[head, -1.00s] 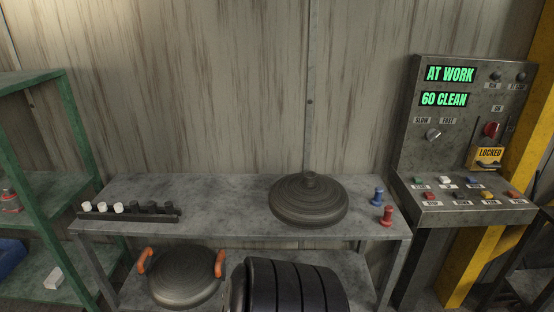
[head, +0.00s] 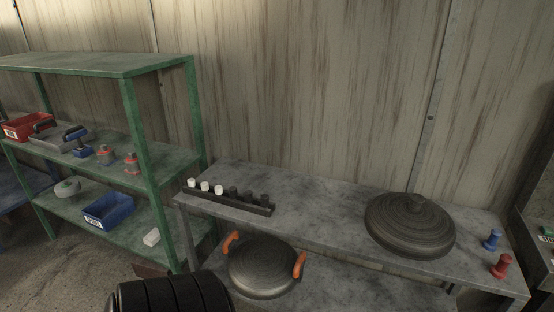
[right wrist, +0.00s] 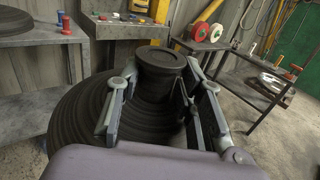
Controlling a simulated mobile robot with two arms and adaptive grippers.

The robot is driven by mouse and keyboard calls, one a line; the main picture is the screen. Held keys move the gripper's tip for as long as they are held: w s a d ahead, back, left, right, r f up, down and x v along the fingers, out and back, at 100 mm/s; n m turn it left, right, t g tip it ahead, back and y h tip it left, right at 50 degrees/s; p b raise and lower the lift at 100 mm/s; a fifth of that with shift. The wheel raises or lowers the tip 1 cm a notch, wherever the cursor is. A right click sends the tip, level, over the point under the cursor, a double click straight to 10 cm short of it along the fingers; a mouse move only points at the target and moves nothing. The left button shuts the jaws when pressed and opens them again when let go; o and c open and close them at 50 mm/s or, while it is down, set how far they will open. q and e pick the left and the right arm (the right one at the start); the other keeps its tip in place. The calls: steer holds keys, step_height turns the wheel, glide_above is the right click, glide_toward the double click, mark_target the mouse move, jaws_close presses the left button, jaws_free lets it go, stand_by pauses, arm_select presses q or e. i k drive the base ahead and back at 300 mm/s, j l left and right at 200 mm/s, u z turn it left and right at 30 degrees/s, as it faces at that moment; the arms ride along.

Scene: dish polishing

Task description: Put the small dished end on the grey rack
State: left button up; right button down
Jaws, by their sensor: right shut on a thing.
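In the right wrist view my right gripper (right wrist: 160,105) is shut on the thick round knob of a dark, ridged dished end (right wrist: 75,125). The disc spreads out below the fingers, partly hidden by them. The grey rack (head: 320,235) stands in the head view, with a top and a lower shelf. Another dark dished end (head: 410,228) with a knob lies on its top, towards the right. A round piece with orange handles (head: 262,268) sits at the lower shelf. The held disc and my left gripper do not show in the head view.
On the rack top are a strip of white and black pegs (head: 228,199), a blue peg (head: 492,240) and a red peg (head: 501,266). The top's middle is bare. A green shelf (head: 130,140) stands left. A dark table with coloured rolls (right wrist: 205,58) stands at right in the wrist view.

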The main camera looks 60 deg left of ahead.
mark_target(319, 210)
steer(key=j+u, duration=0.2)
steer(key=u, duration=0.2)
steer(key=i+j+u, duration=0.1)
steer(key=u, duration=0.35)
steer(key=i+j+u, duration=0.1)
steer(key=u, duration=0.3)
steer(key=j, duration=0.05)
